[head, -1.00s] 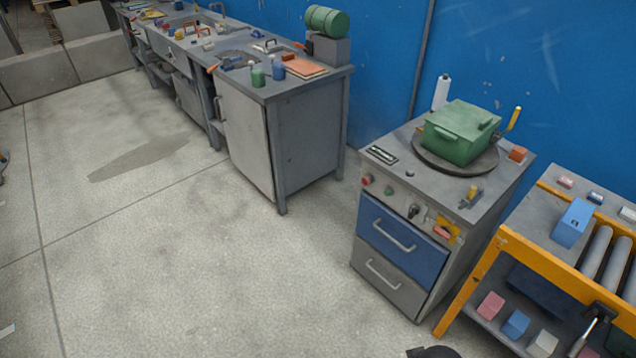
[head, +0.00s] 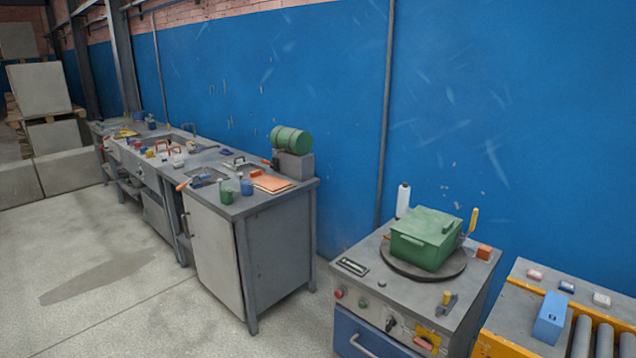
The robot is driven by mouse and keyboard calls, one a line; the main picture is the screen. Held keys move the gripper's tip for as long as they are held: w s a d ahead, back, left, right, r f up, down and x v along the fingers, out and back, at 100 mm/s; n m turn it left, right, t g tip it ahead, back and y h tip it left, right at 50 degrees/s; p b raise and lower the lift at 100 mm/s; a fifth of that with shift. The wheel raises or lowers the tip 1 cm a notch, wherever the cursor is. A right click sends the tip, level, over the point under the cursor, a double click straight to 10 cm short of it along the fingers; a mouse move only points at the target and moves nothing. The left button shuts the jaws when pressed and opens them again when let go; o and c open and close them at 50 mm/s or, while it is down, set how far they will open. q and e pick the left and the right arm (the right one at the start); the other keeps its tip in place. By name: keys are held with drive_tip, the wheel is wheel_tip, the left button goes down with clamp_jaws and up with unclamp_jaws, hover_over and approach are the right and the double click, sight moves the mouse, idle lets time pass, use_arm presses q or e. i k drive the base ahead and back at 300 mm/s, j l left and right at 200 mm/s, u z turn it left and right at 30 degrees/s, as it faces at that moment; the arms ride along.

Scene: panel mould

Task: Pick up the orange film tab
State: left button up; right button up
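No thing shows clearly as a film tab. A flat orange sheet (head: 271,183) lies on the near end of the grey workbench (head: 262,204), beside a green cylinder. A small orange block (head: 484,252) sits on the back right corner of the grey drawer cabinet (head: 382,297), to the right of a green box. I cannot tell which of these, if either, is the orange film tab. Neither of my grippers is in view.
The green lidded box (head: 425,240) stands on a round dark plate on the cabinet. A white bottle (head: 403,200) stands behind it. A yellow roller stand (head: 505,325) is at the right. Open floor (head: 150,310) lies at the front left, and a gap separates bench and cabinet.

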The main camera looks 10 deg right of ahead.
sight(484, 252)
drive_tip(key=i+j, duration=0.1)
drive_tip(key=i, duration=0.2)
drive_tip(key=i+j, duration=0.1)
drive_tip(key=i, duration=0.2)
drive_tip(key=i+z, duration=0.15)
drive_tip(key=z, duration=0.25)
drive_tip(key=i+j+z, duration=0.1)
drive_tip(key=z, duration=0.35)
drive_tip(key=j+z, duration=0.2)
drive_tip(key=z, duration=0.2)
drive_tip(key=i, duration=0.05)
